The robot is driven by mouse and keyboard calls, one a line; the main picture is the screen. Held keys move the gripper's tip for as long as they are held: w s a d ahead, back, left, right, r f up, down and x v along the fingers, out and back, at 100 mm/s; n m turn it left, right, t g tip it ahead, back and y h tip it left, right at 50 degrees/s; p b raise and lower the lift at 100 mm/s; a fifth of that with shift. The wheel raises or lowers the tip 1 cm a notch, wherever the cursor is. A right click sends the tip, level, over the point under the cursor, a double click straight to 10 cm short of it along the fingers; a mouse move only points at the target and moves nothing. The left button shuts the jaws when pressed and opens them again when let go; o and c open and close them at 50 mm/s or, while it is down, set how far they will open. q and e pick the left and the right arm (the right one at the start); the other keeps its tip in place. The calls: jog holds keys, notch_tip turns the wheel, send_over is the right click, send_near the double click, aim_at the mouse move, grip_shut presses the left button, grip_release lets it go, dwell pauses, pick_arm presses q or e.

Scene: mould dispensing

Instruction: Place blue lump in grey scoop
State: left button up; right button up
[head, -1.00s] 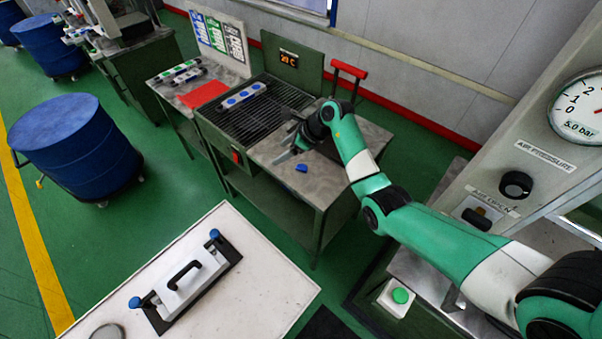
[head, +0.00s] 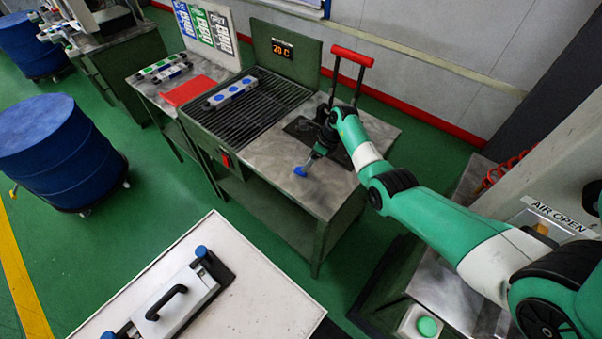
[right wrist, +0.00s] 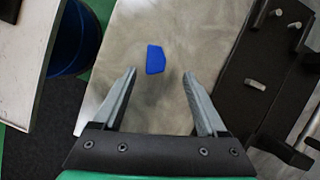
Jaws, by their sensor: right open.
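The blue lump (head: 299,171) lies on the metal bench top near its front edge. In the right wrist view the blue lump (right wrist: 155,59) sits ahead of and between the fingertips, not touched. My right gripper (head: 309,162) is open and empty, close to the lump; its two fingers also show in the right wrist view (right wrist: 158,75). My left gripper is not in view. I cannot make out a grey scoop with certainty.
A grill (head: 247,112) with a long grey mould (head: 231,93) on it adjoins the bench on the left. A press with a red handle (head: 351,56) stands behind my right gripper; its dark base (right wrist: 262,75) lies right of the fingers. A white table (head: 245,300) stands in front.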

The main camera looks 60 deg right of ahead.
jog(key=b+x, duration=0.2)
jog(key=x, duration=0.1)
jog(key=b+x, duration=0.1)
jog(key=x, duration=0.1)
jog(key=shift+a+f, duration=0.1)
jog(key=shift+a, duration=0.25)
grip_shut()
